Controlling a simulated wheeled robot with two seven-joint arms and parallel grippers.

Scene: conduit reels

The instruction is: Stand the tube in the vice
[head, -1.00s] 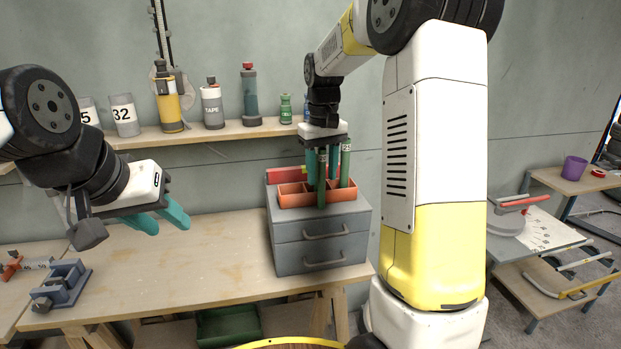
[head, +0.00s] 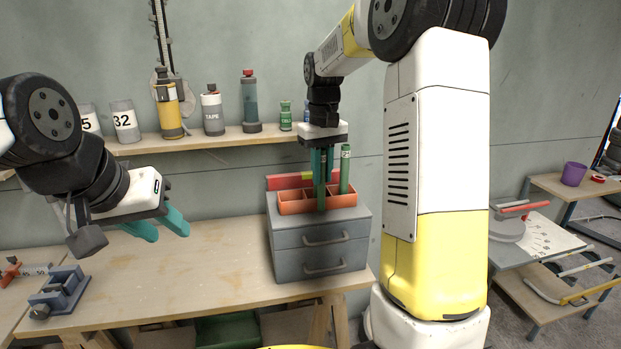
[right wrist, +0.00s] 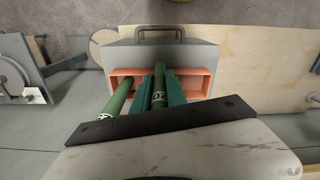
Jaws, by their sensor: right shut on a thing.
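My right gripper (head: 321,172) points straight down over the orange divided tray (head: 290,206) and is shut on a green tube (head: 320,197). The tube stands upright, its lower end at the tray; whether it touches the bottom is hidden. In the right wrist view the held tube (right wrist: 159,88) shows between the two teal fingers. A second green tube (head: 345,170) stands to the right in the tray; it also shows in the right wrist view (right wrist: 115,103). The grey-blue vice (head: 60,292) sits at the bench's left end. My left gripper (head: 168,232) is open and empty, above the bench right of the vice.
The tray rests on a grey drawer unit (head: 322,247). A red box (head: 285,181) lies behind it. A wall shelf (head: 210,140) holds bottles and cups. The bench (head: 200,270) is clear between vice and drawers. A side table (head: 520,240) stands at right.

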